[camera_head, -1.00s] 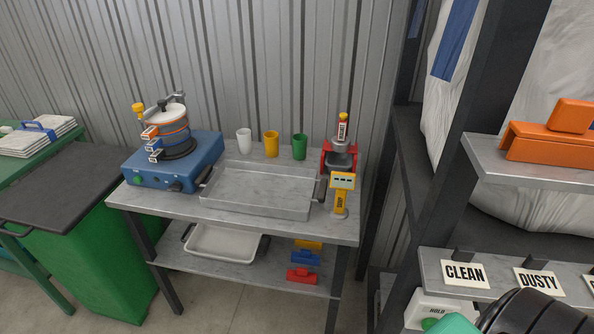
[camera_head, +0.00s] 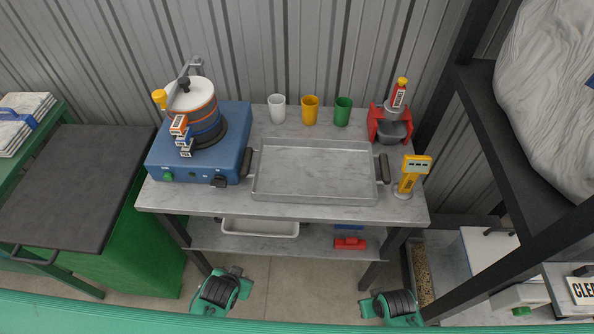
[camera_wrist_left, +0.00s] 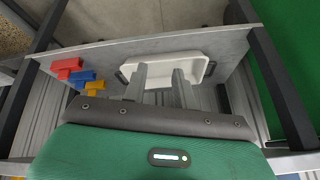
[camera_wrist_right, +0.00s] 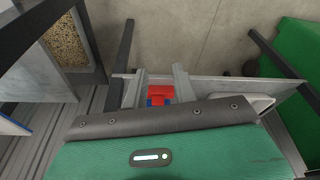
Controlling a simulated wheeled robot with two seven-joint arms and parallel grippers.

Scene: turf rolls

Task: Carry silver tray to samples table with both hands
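The silver tray (camera_head: 315,172) lies flat and empty on the grey worktable (camera_head: 290,210) in the head view. It has a dark handle at its left end (camera_head: 248,163) and one at its right end (camera_head: 383,168). My left gripper (camera_wrist_left: 158,70) shows in the left wrist view with its two fingers apart and nothing between them. My right gripper (camera_wrist_right: 158,72) shows in the right wrist view, also with fingers apart and empty. Both are low at the front of the worktable, apart from the tray. I cannot tell which table is the samples table.
A blue machine (camera_head: 195,150) stands close to the tray's left handle, and a yellow meter (camera_head: 410,178) close to its right. Three cups (camera_head: 310,110) and a red device (camera_head: 390,125) stand behind. A white tray (camera_head: 260,228) is on the lower shelf. A green bin (camera_head: 150,240) stands left, shelving right.

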